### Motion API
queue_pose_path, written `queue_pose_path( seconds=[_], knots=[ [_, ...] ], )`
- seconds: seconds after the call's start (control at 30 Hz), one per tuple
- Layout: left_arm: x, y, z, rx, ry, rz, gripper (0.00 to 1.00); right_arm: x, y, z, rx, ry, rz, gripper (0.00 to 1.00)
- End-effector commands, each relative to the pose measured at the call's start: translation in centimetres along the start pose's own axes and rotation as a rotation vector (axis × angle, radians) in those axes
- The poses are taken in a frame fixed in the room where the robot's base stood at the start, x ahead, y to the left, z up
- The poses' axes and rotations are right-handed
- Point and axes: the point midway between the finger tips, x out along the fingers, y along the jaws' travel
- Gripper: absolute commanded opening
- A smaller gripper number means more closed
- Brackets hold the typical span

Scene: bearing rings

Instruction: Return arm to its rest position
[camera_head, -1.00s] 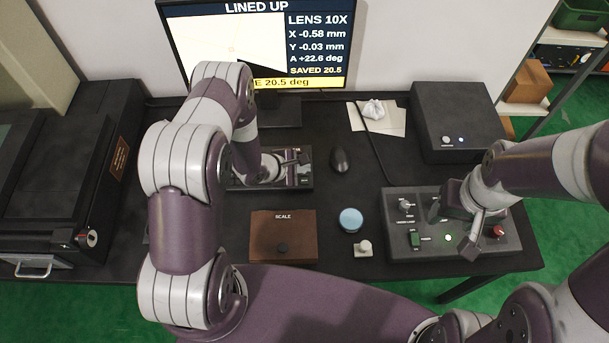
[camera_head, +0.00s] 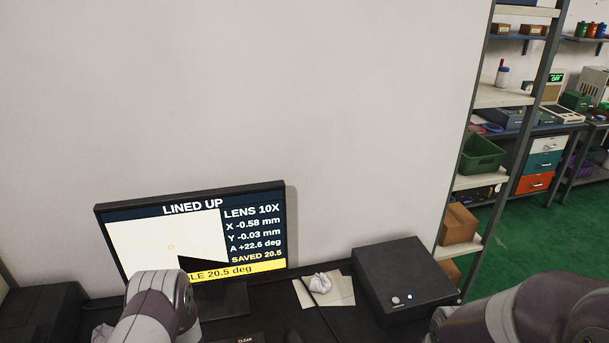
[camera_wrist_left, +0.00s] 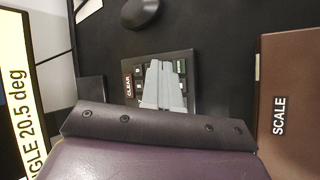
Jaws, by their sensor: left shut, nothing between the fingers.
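My left gripper (camera_wrist_left: 158,68) shows in the left wrist view with its two pale fingers together and nothing between them. It is in front of a small dark keypad (camera_wrist_left: 128,84) marked CLEAR and covers part of its buttons. I cannot tell whether the fingers touch it. In the head view only an upper part of my left arm (camera_head: 158,305) shows at the bottom left, and part of my right arm (camera_head: 530,312) at the bottom right. Neither gripper is in the head view.
A monitor (camera_head: 145,238) reads LINED UP and 20.5 deg. A black box (camera_head: 405,275) and white paper (camera_head: 340,292) lie at the table's back. Shelves (camera_head: 500,96) stand at right. In the wrist view, a brown SCALE box (camera_wrist_left: 288,75) and a mouse (camera_wrist_left: 140,12) flank the keypad.

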Motion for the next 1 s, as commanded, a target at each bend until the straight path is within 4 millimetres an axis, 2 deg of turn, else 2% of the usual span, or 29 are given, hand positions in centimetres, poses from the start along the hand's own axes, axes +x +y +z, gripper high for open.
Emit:
queue_pose_path(
  seconds=[0.07, 0.1, 0.17, 0.23, 0.27, 0.3, 0.4, 0.5, 0.6, 0.67, 1.0],
  knots=[
    [-1.1, -3.9, -1.5, 0.238, 0.08, -0.163, 0.0, 0.0, 0.0, 0.0, 0.0, 0.0, 0.0, 0.58],
    [-2.6, -5.0, -2.3, 0.394, 0.116, -0.267, 0.0, 0.0, 0.0, 0.0, 0.0, 0.0, 0.0, 0.58],
    [-5.9, -5.5, -2.9, 0.636, 0.134, -0.434, 0.0, -0.1, 0.0, 0.0, 0.0, 0.0, 0.0, 0.58],
    [-10.9, -5.1, -2.3, 0.895, 0.091, -0.62, 0.0, 0.0, 0.0, 0.0, 0.0, 0.0, 0.0, 0.58],
    [-13.3, -4.8, -1.6, 0.995, 0.052, -0.692, 0.0, 0.0, 0.0, 0.0, 0.0, 0.0, 0.0, 0.58],
    [-16.8, -4.3, -0.1, 1.117, -0.016, -0.769, 0.0, 0.0, 0.0, 0.0, 0.0, 0.0, 0.0, 0.58],
    [-24.1, -3.7, 4.6, 1.312, -0.173, -0.844, 0.0, 0.0, 0.0, 0.0, 0.0, 0.0, 0.0, 0.58],
    [-28.3, -2.6, 8.2, 1.363, -0.175, -0.789, 0.0, 0.0, 0.0, 0.0, 0.0, 0.0, 0.0, 0.58],
    [-29.6, -0.4, 9.5, 1.41, -0.098, -0.71, 0.0, 0.0, 0.0, 0.0, 0.0, 0.0, 0.0, 0.58],
    [-29.8, 0.4, 9.8, 1.427, -0.077, -0.688, 0.0, 0.0, 0.0, 0.0, 0.0, 0.0, 0.0, 0.58],
    [-29.9, 0.5, 9.8, 1.431, -0.074, -0.684, 0.0, 0.0, 0.0, 0.0, 0.0, 0.0, 0.0, 0.58]
  ],
)
